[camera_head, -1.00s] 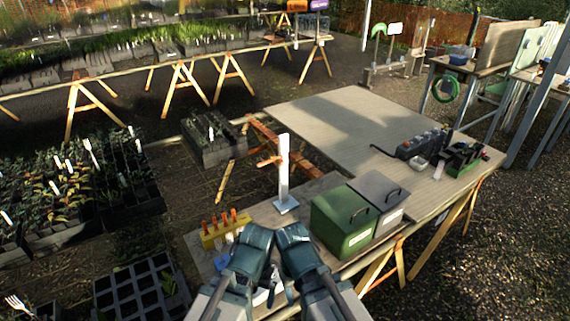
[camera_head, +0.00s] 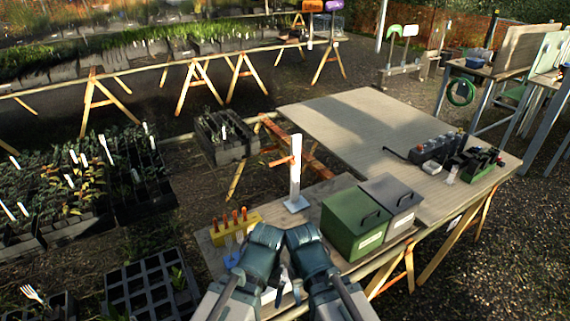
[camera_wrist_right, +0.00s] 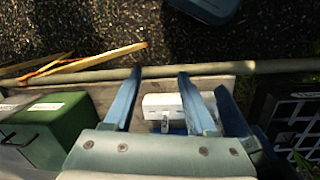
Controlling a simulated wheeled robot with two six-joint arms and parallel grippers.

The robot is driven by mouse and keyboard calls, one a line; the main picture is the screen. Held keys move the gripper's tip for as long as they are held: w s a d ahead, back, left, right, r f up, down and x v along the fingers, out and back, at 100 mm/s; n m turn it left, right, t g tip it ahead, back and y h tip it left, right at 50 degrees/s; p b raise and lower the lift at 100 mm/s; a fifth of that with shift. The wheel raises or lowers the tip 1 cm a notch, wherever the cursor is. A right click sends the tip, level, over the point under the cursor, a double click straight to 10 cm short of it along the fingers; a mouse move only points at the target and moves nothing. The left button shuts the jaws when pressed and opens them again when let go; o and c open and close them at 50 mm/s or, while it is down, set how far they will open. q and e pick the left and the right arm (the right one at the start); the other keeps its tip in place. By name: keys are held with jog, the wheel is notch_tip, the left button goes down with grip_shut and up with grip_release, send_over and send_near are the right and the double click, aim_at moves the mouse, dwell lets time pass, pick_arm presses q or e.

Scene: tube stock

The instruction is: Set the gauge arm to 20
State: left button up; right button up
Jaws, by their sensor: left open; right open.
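The gauge is a white upright post (camera_head: 295,180) on a flat pale base plate on the bench. Its orange arm (camera_head: 281,161) sticks out to the left at roughly mid-height of the post. No scale numbers can be read. My left gripper (camera_head: 262,255) and right gripper (camera_head: 308,257) are side by side at the bottom centre, in front of the gauge and apart from it. Their fingertips are mostly hidden in the head view. In the right wrist view, my right gripper (camera_wrist_right: 155,78) is open, with nothing gripped; a white block (camera_wrist_right: 172,102) shows between its fingers.
A green box (camera_head: 350,226) and a grey box (camera_head: 392,200) stand right of the gauge. A yellow rack (camera_head: 236,227) with orange-handled tools is at its left. Black trays (camera_head: 150,285) lie lower left. The plywood top (camera_head: 350,118) behind is largely clear.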

jog(key=w+a+f+t+y+b, duration=0.1)
jog(key=w+a+t+y+b, duration=0.3)
jog(key=w, duration=0.5)
jog(key=w+a+f+t+y+b, duration=0.1)
jog(key=w+a+y+b, duration=0.45)
jog(key=w, duration=0.35)
jog(key=m+t+b, duration=0.6)
jog(key=m+t, duration=0.2)
jog(key=t, duration=0.4)
send_near(294, 163)
jog(key=shift+h, duration=0.45)
jog(key=x, duration=1)
jog(key=shift+w+a, duration=0.1)
jog(key=shift+a, duration=0.15)
jog(key=shift+c, duration=0.4)
